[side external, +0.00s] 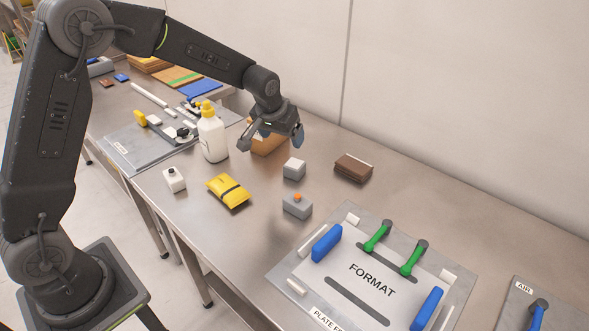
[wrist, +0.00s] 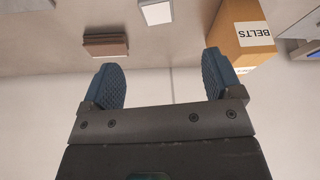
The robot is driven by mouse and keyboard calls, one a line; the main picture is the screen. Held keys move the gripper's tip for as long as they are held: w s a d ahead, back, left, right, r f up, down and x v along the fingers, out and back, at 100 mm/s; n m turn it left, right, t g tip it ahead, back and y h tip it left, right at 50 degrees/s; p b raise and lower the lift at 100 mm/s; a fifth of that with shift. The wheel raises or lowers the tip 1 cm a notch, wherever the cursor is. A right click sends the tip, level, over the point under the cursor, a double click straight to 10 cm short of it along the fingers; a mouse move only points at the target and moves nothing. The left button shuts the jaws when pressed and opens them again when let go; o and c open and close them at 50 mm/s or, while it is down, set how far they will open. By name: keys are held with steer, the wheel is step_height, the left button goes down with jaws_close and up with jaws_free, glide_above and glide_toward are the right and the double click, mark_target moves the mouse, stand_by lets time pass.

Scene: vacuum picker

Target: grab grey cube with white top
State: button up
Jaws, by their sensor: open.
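The grey cube with a white top (side external: 294,169) sits on the steel table near the middle of the side view. In the wrist view, a pale-topped block that looks like the same cube (wrist: 156,12) is at the top edge, partly cut off. My gripper (side external: 270,142) is open and empty, above the table, up and to the left of the cube in the side view. Its two blue pads show apart in the wrist view (wrist: 162,82), with nothing between them.
An orange box marked BELTS (wrist: 240,35) stands close by my gripper. The FORMAT plate (side external: 345,262) lies in front.

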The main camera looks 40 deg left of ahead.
glide_toward(294, 164)
steer(key=x, duration=0.5)
steer(key=shift+a, duration=0.15)
steer(key=shift+d+x, duration=0.2)
steer(key=shift+x, duration=2.4)
steer(key=c, duration=1)
